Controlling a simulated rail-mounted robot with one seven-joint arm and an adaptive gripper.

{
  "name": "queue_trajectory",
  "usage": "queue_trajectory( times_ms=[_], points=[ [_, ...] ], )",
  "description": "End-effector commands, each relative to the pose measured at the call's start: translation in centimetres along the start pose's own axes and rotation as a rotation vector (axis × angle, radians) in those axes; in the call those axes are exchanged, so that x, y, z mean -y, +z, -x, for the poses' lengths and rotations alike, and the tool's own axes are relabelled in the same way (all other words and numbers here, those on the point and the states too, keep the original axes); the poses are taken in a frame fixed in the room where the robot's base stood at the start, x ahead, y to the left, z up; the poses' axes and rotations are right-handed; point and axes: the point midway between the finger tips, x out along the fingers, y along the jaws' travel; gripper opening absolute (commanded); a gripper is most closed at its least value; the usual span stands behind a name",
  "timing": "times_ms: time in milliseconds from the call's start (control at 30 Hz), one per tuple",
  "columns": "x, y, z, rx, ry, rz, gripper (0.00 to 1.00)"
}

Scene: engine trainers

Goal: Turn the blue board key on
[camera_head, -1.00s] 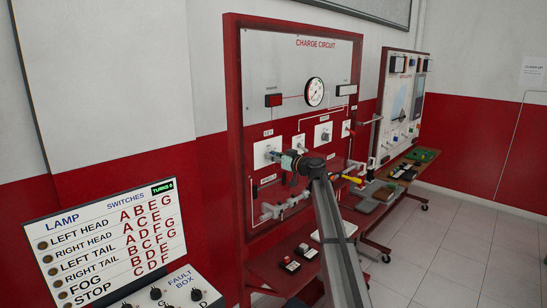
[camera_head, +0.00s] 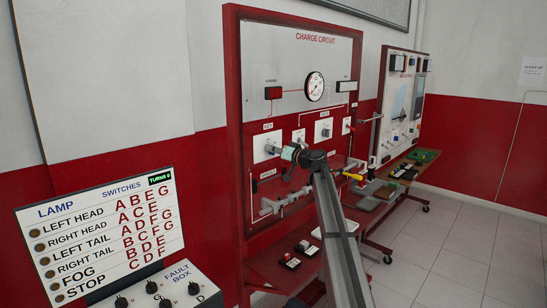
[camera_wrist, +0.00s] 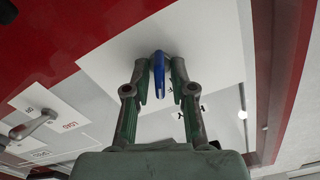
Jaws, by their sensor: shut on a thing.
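The blue key (camera_wrist: 159,75) stands out from a white plate (camera_wrist: 215,45) in the wrist view. My gripper (camera_wrist: 160,80) has one finger on each side of it and is shut on it. In the head view my gripper (camera_head: 281,151) is at the white plate labelled KEY (camera_head: 262,142), low on the left of the CHARGE CIRCUIT board (camera_head: 304,62). The key is hidden behind the fingers there. Its exact turn angle is hard to judge.
A silver lever (camera_wrist: 38,124) and small labels are left of the plate in the wrist view. The board's red frame (camera_head: 236,120) stands left of my gripper. A lamp board (camera_head: 95,230) is nearer, at the lower left. Open floor (camera_head: 450,260) lies at the right.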

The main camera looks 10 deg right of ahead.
Motion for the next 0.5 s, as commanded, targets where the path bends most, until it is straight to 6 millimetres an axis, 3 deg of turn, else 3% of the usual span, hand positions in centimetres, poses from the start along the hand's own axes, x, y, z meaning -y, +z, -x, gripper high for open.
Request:
queue_trajectory(
  times_ms=[500],
  points=[
    [-0.30,0.15,0.02,0.001,0.000,-0.448,0.00]
  ],
)
